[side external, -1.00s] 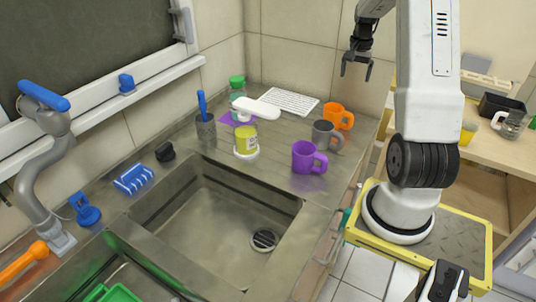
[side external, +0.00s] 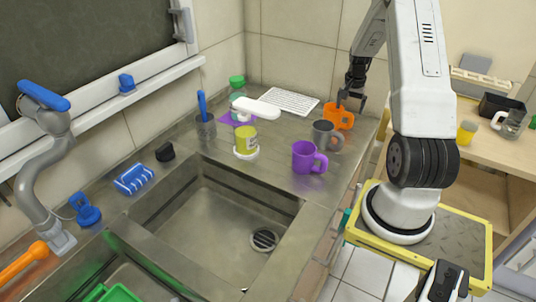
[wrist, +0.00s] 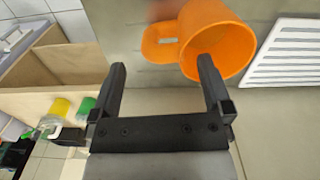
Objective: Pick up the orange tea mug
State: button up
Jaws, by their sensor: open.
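The orange tea mug (side external: 335,120) stands upright at the back right of the steel counter, its handle toward the right. My gripper (side external: 351,102) is open and empty right above it, pointing down. In the wrist view, one fingertip of my gripper (wrist: 161,65) overlaps the opening of the orange mug (wrist: 207,28). The other finger is beyond the handle, so the handle lies between the two. I cannot tell whether the first finger is inside the mug or above it.
A grey mug (side external: 322,136) stands close in front of the orange mug, and a purple mug (side external: 305,157) is further forward. A white drying rack (side external: 290,101) lies behind to the left; it also shows in the wrist view (wrist: 288,55). The sink (side external: 215,215) is front left.

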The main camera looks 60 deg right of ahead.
aim_at(348, 116)
jog(key=shift+f, duration=0.55)
jog(key=shift+f, duration=0.15)
jog(key=shift+w+d+f, duration=0.1)
jog(key=shift+d+f, duration=0.05)
jog(key=shift+f, duration=2.3)
jog(key=c, duration=1.3)
jog(key=shift+o, duration=0.2)
jog(key=shift+r, duration=0.1)
jog(key=shift+r, duration=4.95)
